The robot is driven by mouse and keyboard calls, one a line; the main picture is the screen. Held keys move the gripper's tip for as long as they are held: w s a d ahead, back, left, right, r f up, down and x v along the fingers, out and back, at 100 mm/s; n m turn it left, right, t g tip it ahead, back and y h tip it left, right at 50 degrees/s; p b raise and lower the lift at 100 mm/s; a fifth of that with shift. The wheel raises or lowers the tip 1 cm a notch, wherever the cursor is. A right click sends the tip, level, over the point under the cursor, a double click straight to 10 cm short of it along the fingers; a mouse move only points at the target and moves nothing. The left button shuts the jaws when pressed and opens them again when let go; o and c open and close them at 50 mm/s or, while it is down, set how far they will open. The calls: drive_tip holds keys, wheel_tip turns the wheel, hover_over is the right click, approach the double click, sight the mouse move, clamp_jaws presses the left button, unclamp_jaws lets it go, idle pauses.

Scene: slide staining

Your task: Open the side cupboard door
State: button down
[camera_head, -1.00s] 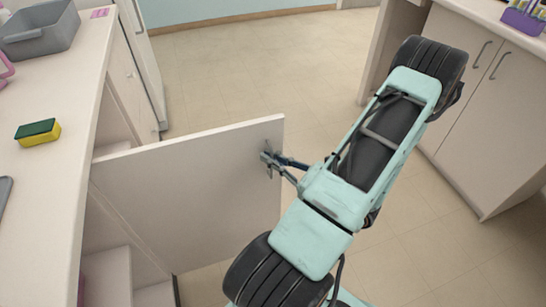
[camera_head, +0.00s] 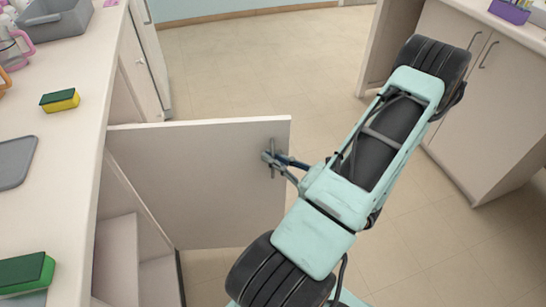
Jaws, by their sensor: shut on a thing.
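The side cupboard door (camera_head: 190,185) is a pale panel standing open, swung out from the left counter into the room. Its handle (camera_head: 275,150) is a short grey bar near the door's upper right corner. My gripper (camera_head: 270,158) is shut on the handle, seen small at the end of my pale green arm. The exact contact of the fingers is too small to see clearly. The cupboard inside (camera_head: 135,235) shows at the lower left, with pale shelves and panels.
The left counter (camera_head: 75,150) carries a yellow-green sponge (camera_head: 60,100), a second green sponge (camera_head: 25,272), a grey tray (camera_head: 14,163) and a grey bin (camera_head: 55,20). Another cupboard (camera_head: 490,110) stands at the right. The tiled floor (camera_head: 260,65) between is clear.

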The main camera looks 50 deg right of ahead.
drive_tip(key=shift+s, duration=0.35)
drive_tip(key=c, duration=2.4)
unclamp_jaws()
drive_tip(key=shift+s, duration=0.1)
drive_tip(key=s, duration=1.2)
drive_tip(key=shift+d, duration=0.45)
drive_tip(key=shift+w, duration=0.1)
